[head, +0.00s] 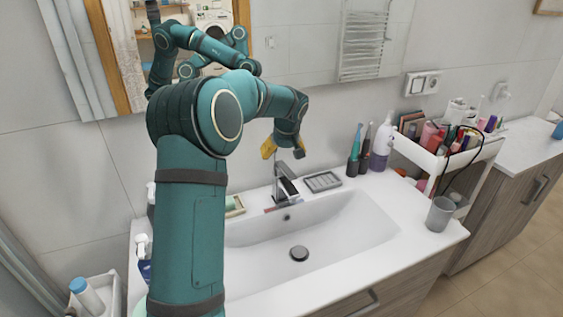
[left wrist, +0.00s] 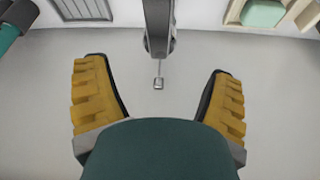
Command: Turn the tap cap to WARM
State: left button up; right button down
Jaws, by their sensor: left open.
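The grey metal tap (head: 284,187) stands upright at the back of the white sink. Its dark body also shows at the top middle of the left wrist view (left wrist: 158,25), with a small metal piece (left wrist: 158,83) on a thin stem below it. My left gripper (head: 284,149) is above the tap, pointing down, with its yellow fingers apart. In the left wrist view the open fingers (left wrist: 157,98) are empty, with the small metal piece between and ahead of them. I see no WARM mark. My right gripper is not in view.
The sink basin (head: 335,225) is empty. A grey cup (head: 440,214) stands near the right edge. A mirror hangs behind.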

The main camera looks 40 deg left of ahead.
pick_arm(q)
jog(key=shift+v, duration=1.75)
